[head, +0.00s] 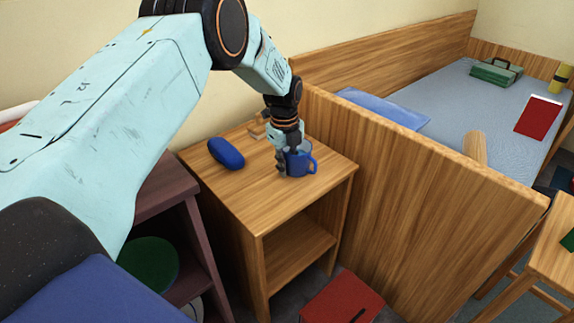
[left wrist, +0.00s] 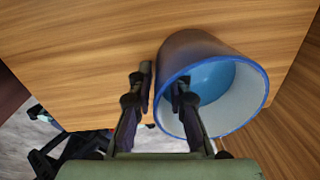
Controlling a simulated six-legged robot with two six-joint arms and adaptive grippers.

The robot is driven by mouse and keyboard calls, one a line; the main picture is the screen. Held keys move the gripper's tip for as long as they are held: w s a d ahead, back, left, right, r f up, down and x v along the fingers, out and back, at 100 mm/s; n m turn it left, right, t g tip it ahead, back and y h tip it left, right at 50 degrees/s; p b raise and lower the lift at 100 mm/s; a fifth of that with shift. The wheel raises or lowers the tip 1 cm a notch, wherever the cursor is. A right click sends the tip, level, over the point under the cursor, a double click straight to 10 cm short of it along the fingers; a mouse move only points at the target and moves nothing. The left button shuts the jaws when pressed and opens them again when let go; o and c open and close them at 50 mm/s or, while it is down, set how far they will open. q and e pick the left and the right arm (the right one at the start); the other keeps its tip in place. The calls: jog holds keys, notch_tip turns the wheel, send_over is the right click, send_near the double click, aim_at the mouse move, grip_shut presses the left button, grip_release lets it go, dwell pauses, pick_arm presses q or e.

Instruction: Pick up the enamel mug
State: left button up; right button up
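The blue enamel mug (head: 299,161) stands upright on the wooden bedside table (head: 232,196), near its right side, with its handle to the right. In the left wrist view the mug (left wrist: 205,52) shows a blue rim and a pale inside. My left gripper (head: 287,165) is at the mug's left side, pointing down. In the left wrist view my left gripper (left wrist: 163,80) is open, with one finger outside the mug and the other inside its mouth. The wall lies between them, and a small gap shows beside the outer finger. My right gripper is not in view.
A blue oblong case (head: 226,153) lies left of the mug, and a small wooden item (head: 259,127) is behind. A tall wooden bed panel (head: 400,190) stands close on the right. A red box (head: 342,299) is on the floor in front.

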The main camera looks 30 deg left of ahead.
pick_arm(q)
grip_shut()
dwell(0.3)
